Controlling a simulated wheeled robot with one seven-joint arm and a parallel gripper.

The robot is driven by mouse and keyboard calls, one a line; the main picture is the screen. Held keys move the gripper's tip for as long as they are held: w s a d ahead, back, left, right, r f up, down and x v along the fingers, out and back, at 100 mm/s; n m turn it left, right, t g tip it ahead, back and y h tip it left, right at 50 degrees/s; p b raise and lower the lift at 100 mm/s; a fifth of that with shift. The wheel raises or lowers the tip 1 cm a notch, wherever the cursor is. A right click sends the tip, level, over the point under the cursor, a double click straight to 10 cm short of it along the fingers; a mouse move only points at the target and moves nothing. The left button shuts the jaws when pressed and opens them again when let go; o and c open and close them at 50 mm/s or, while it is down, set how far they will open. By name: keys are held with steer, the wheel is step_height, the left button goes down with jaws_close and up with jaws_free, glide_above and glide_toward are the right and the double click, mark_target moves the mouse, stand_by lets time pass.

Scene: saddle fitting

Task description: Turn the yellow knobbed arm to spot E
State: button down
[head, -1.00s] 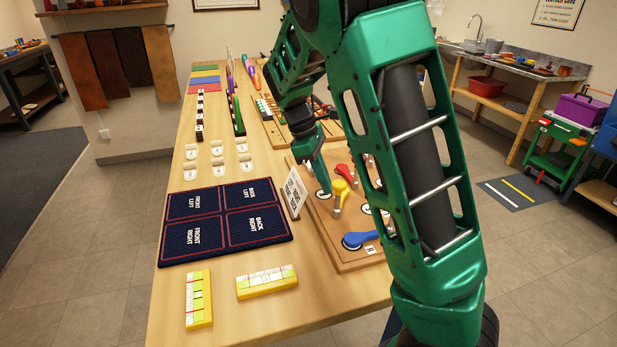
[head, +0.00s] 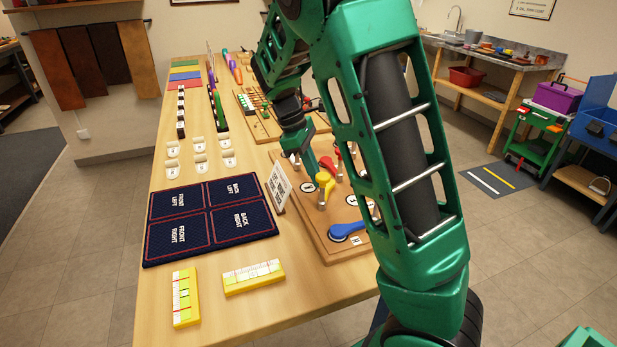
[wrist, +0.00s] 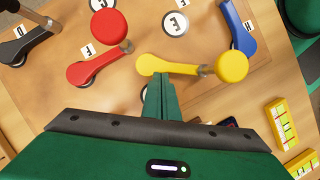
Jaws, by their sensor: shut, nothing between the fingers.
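The yellow knobbed arm (wrist: 175,67) lies on the wooden board, with its round knob (wrist: 232,67) at the right in the wrist view. It also shows in the head view (head: 326,181), partly behind my gripper. My gripper (wrist: 160,82) is shut and empty, its fingertips close beside the yellow arm's left part. I cannot tell whether they touch it. A white disc with a letter that looks like E (wrist: 176,22) lies beyond the yellow arm in the wrist view. Another white disc near the fingertips is mostly hidden by my gripper.
A red knobbed arm (wrist: 95,68) sits left of the yellow one, a blue arm (wrist: 238,27) right, and a black arm (wrist: 25,45) far left. A sign card (head: 278,187) stands at the board's left edge. Yellow blocks (head: 253,277) and a dark mat (head: 210,220) lie on the table.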

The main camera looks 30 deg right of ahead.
steer(key=shift+d, duration=0.1)
steer(key=shift+s+d+m+g+y, duration=0.2)
steer(key=shift+d+m, duration=0.25)
steer(key=shift+m, duration=0.3)
steer(key=shift+s+d+m+g+y, duration=0.1)
steer(key=shift+s+d+m+y, duration=0.3)
steer(key=shift+m, duration=0.35)
steer(key=shift+s+d+m, duration=0.25)
steer(key=shift+d+m, duration=0.25)
steer(key=shift+m, duration=0.4)
steer(key=m, duration=0.1)
steer(key=s+d+m+y, duration=0.1)
steer(key=m, duration=0.1)
steer(key=s+m+y, duration=0.1)
steer(key=shift+s+d+m+g, duration=0.25)
steer(key=shift+d+m+g, duration=0.05)
steer(key=shift+d, duration=0.05)
steer(key=shift+s, duration=0.3)
steer(key=shift+s+d, duration=0.1)
steer(key=shift+s, duration=0.05)
steer(key=v, duration=1)
steer(key=shift+w+r, duration=0.25)
steer(key=shift+r, duration=0.1)
